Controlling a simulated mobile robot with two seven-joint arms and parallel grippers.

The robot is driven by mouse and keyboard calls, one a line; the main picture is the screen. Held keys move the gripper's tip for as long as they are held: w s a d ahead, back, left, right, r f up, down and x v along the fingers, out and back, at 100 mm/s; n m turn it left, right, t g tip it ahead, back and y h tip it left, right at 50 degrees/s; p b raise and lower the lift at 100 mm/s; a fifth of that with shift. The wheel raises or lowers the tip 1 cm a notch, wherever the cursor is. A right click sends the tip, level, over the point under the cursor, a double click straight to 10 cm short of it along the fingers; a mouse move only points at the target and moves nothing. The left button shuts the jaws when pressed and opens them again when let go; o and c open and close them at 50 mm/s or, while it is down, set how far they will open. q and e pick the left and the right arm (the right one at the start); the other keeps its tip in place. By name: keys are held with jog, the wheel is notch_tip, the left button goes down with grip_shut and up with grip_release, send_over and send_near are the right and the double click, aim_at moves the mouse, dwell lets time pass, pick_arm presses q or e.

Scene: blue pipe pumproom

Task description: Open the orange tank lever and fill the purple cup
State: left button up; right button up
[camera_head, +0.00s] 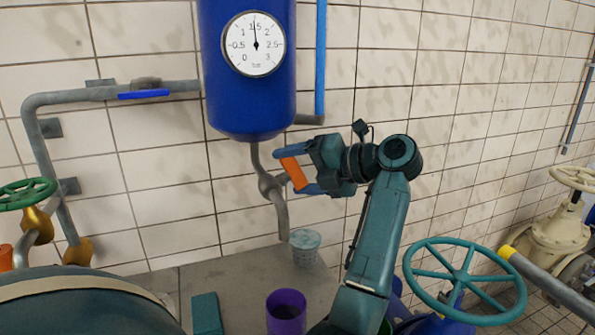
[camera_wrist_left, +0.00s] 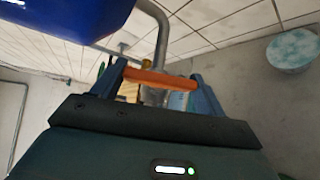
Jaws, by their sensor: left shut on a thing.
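The orange lever (camera_head: 295,173) sits on the grey outlet pipe (camera_head: 281,215) under the blue tank (camera_head: 249,95). My left gripper (camera_head: 292,173) is shut on the lever, with one blue finger at each end of it. The lever also spans the fingers in the left wrist view (camera_wrist_left: 160,79). In the head view the lever is tilted, its lower end to the right. The purple cup (camera_head: 286,323) stands upright at the bottom of the head view, nearer than the pipe's open end. Its inside looks dark. My right gripper is not in view.
A pale teal speckled cup (camera_head: 305,248) stands on the grey counter (camera_head: 240,282) close to the pipe's lower end. A teal block (camera_head: 207,314) is left of the purple cup. A teal handwheel (camera_head: 464,280) is at right. A gauge (camera_head: 253,44) is on the tank.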

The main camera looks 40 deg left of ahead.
pick_arm(q)
jog(key=shift+c, duration=0.9)
jog(key=shift+f+n+g+b, duration=0.3)
jog(key=shift+n+b, duration=0.1)
jog(key=shift+b, duration=0.7)
jog(key=shift+n+g+y+b, duration=0.3)
jog(key=shift+y+b, duration=0.1)
jog(key=shift+b, duration=0.35)
jog(key=shift+r+n, duration=0.25)
jog(key=shift+n, duration=0.15)
jog(key=o, duration=1)
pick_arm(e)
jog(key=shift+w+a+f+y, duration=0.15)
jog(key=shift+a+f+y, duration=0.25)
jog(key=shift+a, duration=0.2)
pick_arm(q)
jog(key=shift+w+d, duration=0.1)
jog(key=shift+d, duration=0.05)
